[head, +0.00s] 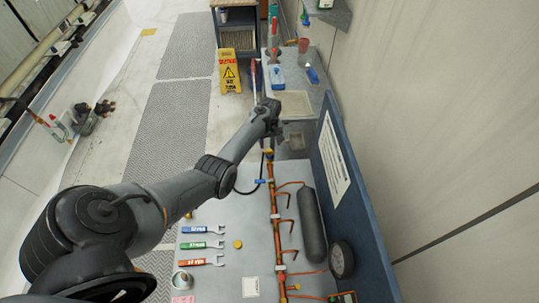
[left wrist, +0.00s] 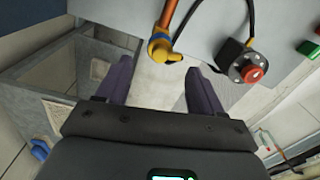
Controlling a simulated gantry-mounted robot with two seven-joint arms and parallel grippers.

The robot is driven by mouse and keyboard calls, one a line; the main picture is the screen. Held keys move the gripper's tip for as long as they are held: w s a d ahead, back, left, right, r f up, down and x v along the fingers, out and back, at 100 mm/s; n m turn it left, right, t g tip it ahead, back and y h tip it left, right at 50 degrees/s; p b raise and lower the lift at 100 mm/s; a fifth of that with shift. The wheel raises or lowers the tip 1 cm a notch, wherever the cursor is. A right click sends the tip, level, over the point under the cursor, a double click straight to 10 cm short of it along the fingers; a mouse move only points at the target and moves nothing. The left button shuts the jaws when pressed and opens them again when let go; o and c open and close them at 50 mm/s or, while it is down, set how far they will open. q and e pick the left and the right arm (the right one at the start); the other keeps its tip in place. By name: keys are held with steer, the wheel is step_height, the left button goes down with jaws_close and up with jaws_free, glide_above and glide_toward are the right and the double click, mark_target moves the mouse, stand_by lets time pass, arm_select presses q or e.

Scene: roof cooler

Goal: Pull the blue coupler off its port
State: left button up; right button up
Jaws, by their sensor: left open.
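A small blue piece (head: 261,181), which looks like the blue coupler, sits at the upper part of the copper pipe on the grey panel in the head view. A black hose (head: 237,188) curves close to it. I cannot make out the port under it. My left gripper (head: 270,122) is past the pipe's far end, beyond the blue piece and apart from it. In the left wrist view its two fingers (left wrist: 160,82) are spread with nothing between them. A yellow pipe end (left wrist: 160,47) lies just ahead of them. My right gripper is not in view.
Three wrenches (head: 202,245) lie left of the copper pipe (head: 275,215). A grey cylinder (head: 312,225), a gauge (head: 341,260) and a blue upright board (head: 350,195) stand to its right. A red button on a black box (left wrist: 250,70) is beside the gripper.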

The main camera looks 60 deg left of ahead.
mark_target(267, 153)
arm_select(q)
steer(key=f+b, duration=0.6)
steer(key=f, duration=0.1)
steer(key=shift+s+a, duration=0.25)
steer(key=shift+w+d+f+b, duration=0.1)
steer(key=shift+d+f+b, duration=0.1)
steer(key=shift+f+b, duration=0.25)
steer(key=shift+f, duration=0.15)
steer(key=shift+p, duration=0.3)
steer(key=shift+s+p, duration=0.35)
steer(key=shift+p, duration=0.2)
steer(key=shift+s+a, duration=0.15)
stand_by(0.4)
steer(key=shift+s+p, duration=0.3)
steer(key=shift+p, duration=0.2)
